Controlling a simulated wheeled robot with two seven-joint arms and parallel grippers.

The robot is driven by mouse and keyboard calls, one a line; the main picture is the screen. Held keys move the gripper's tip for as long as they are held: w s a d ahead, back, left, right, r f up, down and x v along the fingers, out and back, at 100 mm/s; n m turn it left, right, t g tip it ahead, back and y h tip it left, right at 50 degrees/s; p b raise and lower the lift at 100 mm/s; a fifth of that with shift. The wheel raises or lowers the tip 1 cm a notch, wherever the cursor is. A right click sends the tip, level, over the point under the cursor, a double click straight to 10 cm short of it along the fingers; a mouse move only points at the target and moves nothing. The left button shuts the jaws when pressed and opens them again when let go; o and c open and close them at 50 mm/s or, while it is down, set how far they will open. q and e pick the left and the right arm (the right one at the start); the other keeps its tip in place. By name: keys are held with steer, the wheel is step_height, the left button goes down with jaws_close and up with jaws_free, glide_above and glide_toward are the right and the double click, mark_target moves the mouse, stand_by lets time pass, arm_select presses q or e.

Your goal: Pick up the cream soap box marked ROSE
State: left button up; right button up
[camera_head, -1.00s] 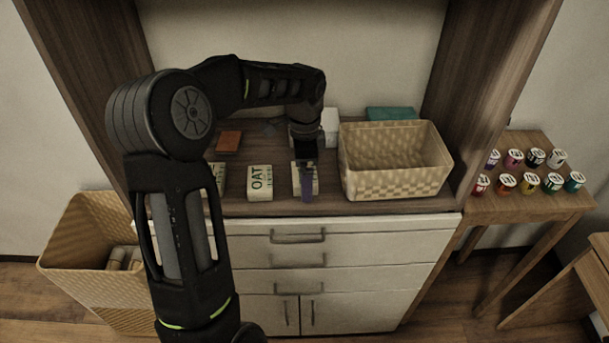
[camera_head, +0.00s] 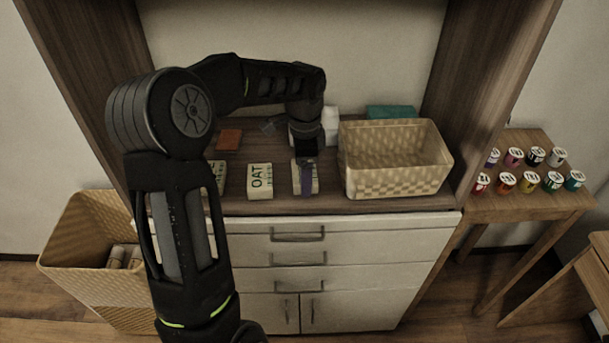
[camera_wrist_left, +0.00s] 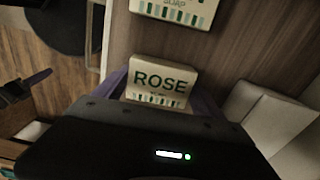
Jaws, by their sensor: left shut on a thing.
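The cream soap box marked ROSE (camera_wrist_left: 162,82) sits between the purple fingers of my left gripper (camera_wrist_left: 162,92) in the left wrist view, its label facing the camera. My left gripper is shut on it. In the head view my left gripper (camera_head: 306,180) comes down over the box (camera_head: 314,179) near the shelf's front edge and hides its middle. I cannot tell whether the box is clear of the shelf. A purple finger and dark parts at the left edge of the wrist view look like my right gripper (camera_wrist_left: 26,86); its opening is unclear.
The OAT soap box (camera_head: 260,181) stands to the left, with another cream box (camera_head: 217,175) partly behind my arm. A woven basket (camera_head: 395,182) is close on the right. A white block (camera_head: 330,122) stands behind. Small jars (camera_head: 528,182) fill the right side table.

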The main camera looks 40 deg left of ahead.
arm_select(q)
steer(key=c, duration=0.6)
steer(key=shift+o, duration=0.2)
steer(key=shift+r, duration=0.1)
step_height(320, 180, up, 10)
steer(key=shift+f+b, duration=0.1)
steer(key=shift+b, duration=0.4)
